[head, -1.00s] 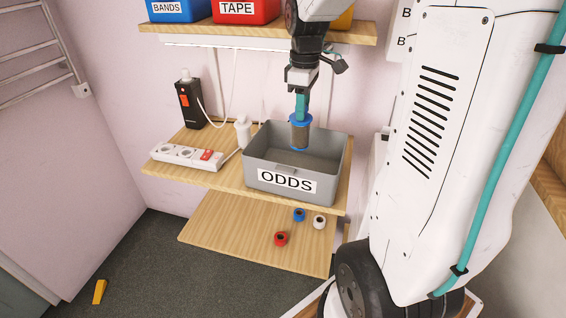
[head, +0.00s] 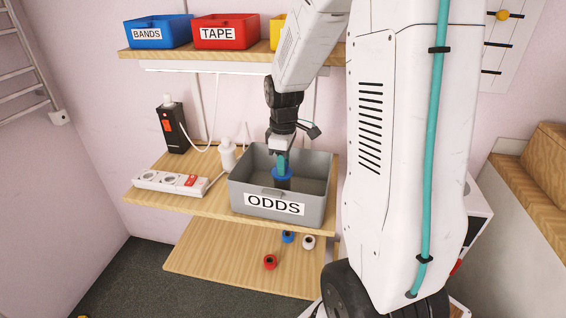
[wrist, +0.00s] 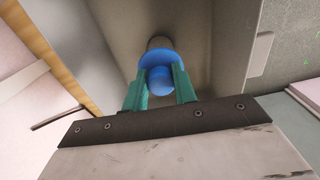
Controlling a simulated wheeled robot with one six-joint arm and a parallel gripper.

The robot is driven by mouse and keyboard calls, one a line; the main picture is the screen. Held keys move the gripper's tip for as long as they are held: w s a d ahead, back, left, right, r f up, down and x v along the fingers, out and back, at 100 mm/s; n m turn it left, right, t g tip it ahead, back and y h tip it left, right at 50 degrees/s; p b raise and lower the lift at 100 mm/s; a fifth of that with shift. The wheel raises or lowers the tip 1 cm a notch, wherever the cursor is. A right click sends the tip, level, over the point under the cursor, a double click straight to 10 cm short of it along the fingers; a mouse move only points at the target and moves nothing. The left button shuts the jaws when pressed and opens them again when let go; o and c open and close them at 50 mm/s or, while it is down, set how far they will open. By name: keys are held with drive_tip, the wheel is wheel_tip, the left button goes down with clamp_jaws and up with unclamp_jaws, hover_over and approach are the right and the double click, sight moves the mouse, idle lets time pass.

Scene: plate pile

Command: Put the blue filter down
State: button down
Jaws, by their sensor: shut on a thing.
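The blue filter (head: 283,174) has a blue cap and a grey body. My gripper (head: 281,163) is shut on its blue top and holds it upright inside the grey ODDS bin (head: 320,200). In the wrist view, the green fingers (wrist: 160,90) close on the blue knob of the filter (wrist: 162,58). The filter's lower end is hidden behind the bin's front wall in the head view, so I cannot tell whether it touches the bin floor.
The bin stands on a wooden shelf (head: 185,205) beside a white power strip (head: 170,182) and a white bottle-like thing (head: 227,154). BANDS (head: 158,31) and TAPE (head: 225,32) bins stand above.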

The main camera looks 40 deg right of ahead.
drive_tip(key=c, duration=1.1)
unclamp_jaws()
drive_tip(key=shift+f, duration=0.1)
wheel_tip(320, 180, up, 11)
drive_tip(key=s+a+r+m, duration=0.3)
drive_tip(key=s+a+r, duration=0.3)
drive_tip(key=s+a, duration=0.4)
drive_tip(key=s+a+m, duration=0.1)
drive_tip(key=s+a, duration=0.1)
drive_tip(key=s, duration=0.1)
drive_tip(key=s+a+f+m, duration=0.1)
drive_tip(key=s+a, duration=0.1)
drive_tip(key=s, duration=0.2)
drive_tip(key=s+a+f+m+t, duration=0.1)
drive_tip(key=s+a, duration=0.2)
drive_tip(key=s, duration=0.1)
drive_tip(key=shift+s+a+m, duration=0.1)
drive_tip(key=shift+s+m, duration=0.05)
drive_tip(key=shift+m, duration=0.25)
